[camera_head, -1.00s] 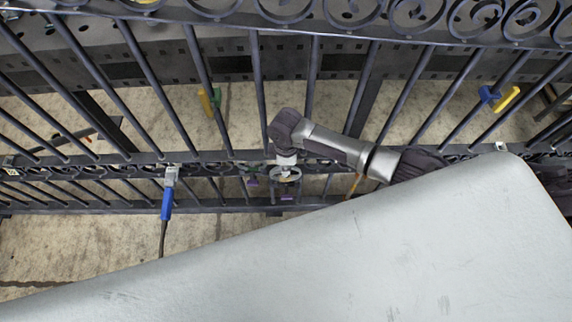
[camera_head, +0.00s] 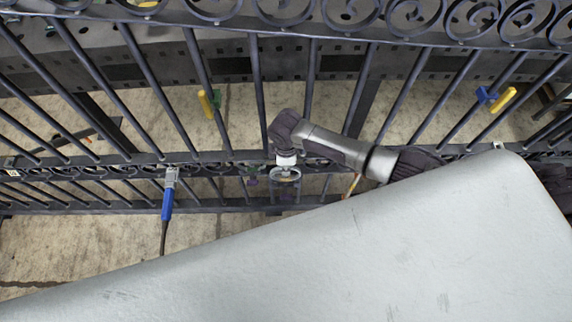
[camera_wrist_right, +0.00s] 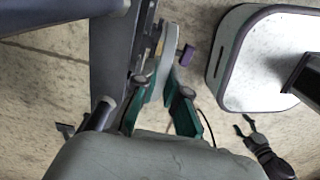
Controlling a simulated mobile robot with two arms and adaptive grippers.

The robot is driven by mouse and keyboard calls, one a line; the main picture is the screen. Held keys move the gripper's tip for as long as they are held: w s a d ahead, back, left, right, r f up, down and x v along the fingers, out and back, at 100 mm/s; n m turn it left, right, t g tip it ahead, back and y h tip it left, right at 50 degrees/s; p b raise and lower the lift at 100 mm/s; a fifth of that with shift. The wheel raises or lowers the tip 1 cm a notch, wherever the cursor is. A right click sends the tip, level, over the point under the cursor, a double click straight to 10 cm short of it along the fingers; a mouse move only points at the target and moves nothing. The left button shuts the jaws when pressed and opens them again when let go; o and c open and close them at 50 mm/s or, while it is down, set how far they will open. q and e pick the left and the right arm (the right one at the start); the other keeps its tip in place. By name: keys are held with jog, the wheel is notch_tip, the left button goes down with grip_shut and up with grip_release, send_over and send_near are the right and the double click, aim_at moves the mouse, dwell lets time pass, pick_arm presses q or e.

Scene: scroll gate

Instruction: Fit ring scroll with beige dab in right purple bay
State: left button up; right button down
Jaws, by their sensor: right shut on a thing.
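My right gripper (camera_head: 286,164) reaches down at the lower rail of the gate, near the middle of the head view. It is shut on a ring scroll (camera_head: 285,175), a round metal hoop just below it. In the right wrist view my green fingers (camera_wrist_right: 160,84) hold the scroll (camera_wrist_right: 167,52), seen nearly edge-on beside a dark gate bar. A small purple piece (camera_wrist_right: 188,53) shows just right of the scroll; I cannot tell whether they touch. The beige dab cannot be made out.
The dark gate (camera_head: 258,95) with scrollwork spans the head view. A blue-handled tool (camera_head: 167,203) with a cable hangs on the lower rail at left. A light grey surface (camera_head: 400,245) fills the foreground.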

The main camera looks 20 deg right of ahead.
jog(key=shift+f+b, duration=0.75)
jog(key=shift+f, duration=0.7)
dwell(1.6)
jog(key=c, duration=1.1)
grip_release()
jog(key=shift+c, duration=0.2)
jog(key=shift+r, duration=0.2)
notch_tip(320, 180, up, 12)
jog(key=shift+f, duration=0.15)
